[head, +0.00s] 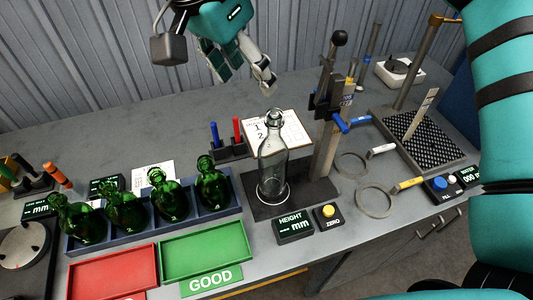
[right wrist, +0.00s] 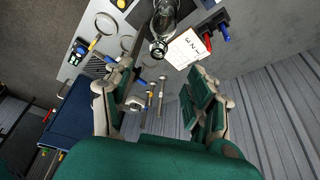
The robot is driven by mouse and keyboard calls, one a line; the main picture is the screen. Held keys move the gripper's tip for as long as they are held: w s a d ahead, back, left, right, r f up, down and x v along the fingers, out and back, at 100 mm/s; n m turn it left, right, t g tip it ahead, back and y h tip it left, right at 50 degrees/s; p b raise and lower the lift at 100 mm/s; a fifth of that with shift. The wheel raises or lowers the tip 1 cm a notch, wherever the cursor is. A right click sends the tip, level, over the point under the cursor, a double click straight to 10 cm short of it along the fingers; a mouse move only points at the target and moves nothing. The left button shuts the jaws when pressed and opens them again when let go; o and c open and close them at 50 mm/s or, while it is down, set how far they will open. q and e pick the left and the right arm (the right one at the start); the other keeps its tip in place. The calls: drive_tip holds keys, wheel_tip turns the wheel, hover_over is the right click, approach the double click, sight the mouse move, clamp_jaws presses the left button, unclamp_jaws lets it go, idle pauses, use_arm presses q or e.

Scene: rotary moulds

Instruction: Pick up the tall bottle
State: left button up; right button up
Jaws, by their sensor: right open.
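The tall bottle (head: 272,165) is clear glass and stands upright on the dark base of the height gauge, left of its post. In the right wrist view the bottle (right wrist: 166,18) shows at the top, its mouth towards the camera. My right gripper (head: 243,80) is open and empty, above and behind the bottle in the head view, clear of it. In the right wrist view the gripper (right wrist: 160,72) has its fingers spread wide, with the bottle beyond the fingertips. My left gripper is not in view.
The height gauge post (head: 328,140) stands close right of the bottle. A clipboard (head: 285,129) and pens (head: 236,130) are behind it. Several green bottles (head: 168,195) stand in a blue rack at left. A green tray (head: 206,251) and red tray (head: 114,274) lie in front.

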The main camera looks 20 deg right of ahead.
drive_tip(key=p, duration=0.1)
hover_over(271, 120)
drive_tip(key=s+a, duration=0.1)
drive_tip(key=a, duration=0.1)
wheel_tip(271, 120, down, 7)
drive_tip(key=p+x, duration=0.1)
drive_tip(key=x, duration=0.2)
drive_tip(key=shift+d, duration=0.15)
drive_tip(key=shift+p+x, duration=0.4)
drive_tip(key=shift+x, duration=0.4)
drive_tip(key=p+x, duration=0.2)
drive_tip(key=x, duration=0.1)
drive_tip(key=shift+w+f, duration=0.2)
drive_tip(key=shift+f, duration=0.2)
drive_tip(key=shift+w+d+f, duration=0.1)
drive_tip(key=shift+w+f, duration=0.05)
drive_tip(key=shift+f, duration=0.4)
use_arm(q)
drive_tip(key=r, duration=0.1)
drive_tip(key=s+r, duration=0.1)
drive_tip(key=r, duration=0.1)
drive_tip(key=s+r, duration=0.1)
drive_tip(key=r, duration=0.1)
use_arm(e)
clamp_jaws()
